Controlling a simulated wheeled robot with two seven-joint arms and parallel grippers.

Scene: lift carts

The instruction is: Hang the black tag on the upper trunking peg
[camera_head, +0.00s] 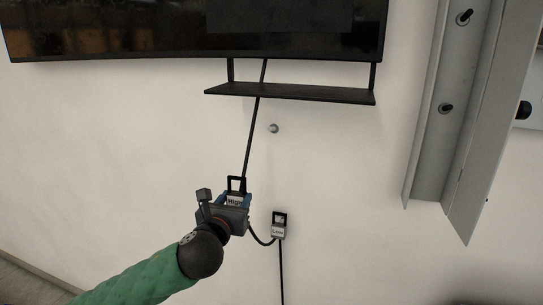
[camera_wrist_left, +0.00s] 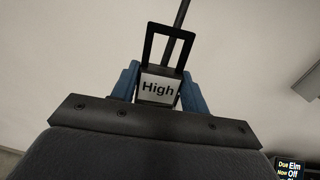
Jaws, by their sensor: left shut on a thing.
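My left gripper (camera_head: 236,200) is shut on a tag (camera_head: 235,202) with a black open loop on top and a white label reading "High". In the left wrist view the tag (camera_wrist_left: 159,85) stands upright between the blue fingers, its loop clear above them. A second tag (camera_head: 279,230), with a black top and a label that looks like "Low", hangs on a cable to the right of the gripper. The grey trunking (camera_head: 425,150) at the right carries an upper peg (camera_head: 464,17) and a lower peg (camera_head: 446,107). The held tag is far left of and below the upper peg.
A black shelf (camera_head: 290,93) hangs under a dark screen (camera_head: 200,30). A black cable (camera_head: 251,140) runs down from there behind the held tag. A small round knob (camera_head: 274,128) sticks out of the wall. The wall between knob and trunking is clear. A dark lettered panel (camera_wrist_left: 289,168) shows at the wrist view's corner.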

